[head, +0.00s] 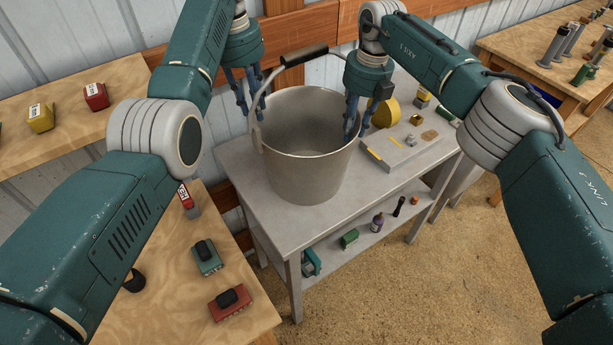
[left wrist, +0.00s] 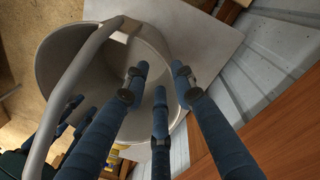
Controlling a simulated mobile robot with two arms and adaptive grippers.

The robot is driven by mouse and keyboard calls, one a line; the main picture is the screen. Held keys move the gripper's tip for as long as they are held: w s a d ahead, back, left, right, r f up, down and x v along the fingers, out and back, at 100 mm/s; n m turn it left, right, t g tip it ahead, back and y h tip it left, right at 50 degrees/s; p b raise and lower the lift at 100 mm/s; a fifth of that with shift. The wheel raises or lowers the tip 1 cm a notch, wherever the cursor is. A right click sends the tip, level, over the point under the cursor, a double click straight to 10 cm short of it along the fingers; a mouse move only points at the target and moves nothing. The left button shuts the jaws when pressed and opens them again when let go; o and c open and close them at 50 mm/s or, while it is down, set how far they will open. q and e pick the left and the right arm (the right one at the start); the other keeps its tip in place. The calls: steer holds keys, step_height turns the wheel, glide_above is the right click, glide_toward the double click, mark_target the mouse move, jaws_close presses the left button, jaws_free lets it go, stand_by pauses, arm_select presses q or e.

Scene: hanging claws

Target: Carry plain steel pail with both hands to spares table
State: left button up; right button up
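The plain steel pail (head: 308,165) stands upright on a grey metal table (head: 248,178). Its bail is raised, with a black grip (head: 304,56) above the rim. My left gripper (head: 243,100) points down at the pail's left rim, behind the bail. In the left wrist view, its fingers (left wrist: 160,85) are spread apart over the pail's rim; I see no firm hold. My right gripper (head: 353,118) is at the right rim, with fingers reaching down at the wall. Whether they press on it is unclear. I cannot tell which table is the spares table.
Wooden tables stand at far left (head: 75,140), lower left (head: 180,290) and upper right (head: 520,45). A wall is close behind.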

steer(key=r, duration=0.7)
steer(key=shift+d+r, duration=0.15)
steer(key=shift+d, duration=0.2)
arm_select(q)
steer(key=shift+o, duration=0.5)
steer(key=o, duration=1)
steer(key=shift+o, duration=0.2)
step_height(320, 180, up, 8)
steer(key=p, duration=0.5)
steer(key=shift+a+p, duration=0.35)
arm_select(e)
steer(key=shift+r, duration=2.8)
